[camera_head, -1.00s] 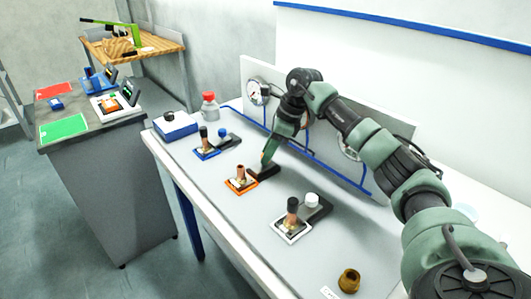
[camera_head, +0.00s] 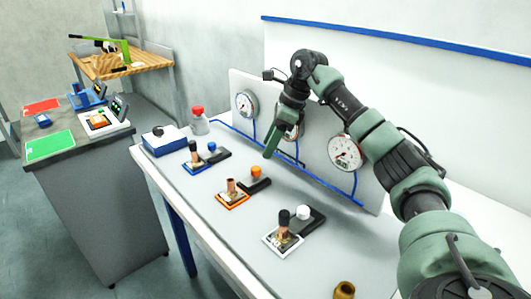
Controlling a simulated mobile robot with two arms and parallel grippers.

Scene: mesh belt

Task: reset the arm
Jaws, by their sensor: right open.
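My right arm reaches in from the right edge in the head view. Its gripper (camera_head: 269,149) is open and hangs above the bench, a little above and behind the orange-capped station. Nothing shows between its fingers. Below it, an orange cap (camera_head: 256,171) stands on a dark block (camera_head: 262,184), beside a copper-coloured post (camera_head: 231,186) on an orange-framed plate. The gripper is apart from the cap. My left gripper is not in view.
A blue-framed station (camera_head: 195,167) stands to the left and a white-framed one (camera_head: 283,240) nearer. Gauges (camera_head: 345,152) on a white panel stand close behind the arm. A red-capped bottle (camera_head: 199,124) and a brass piece (camera_head: 344,290) are on the bench.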

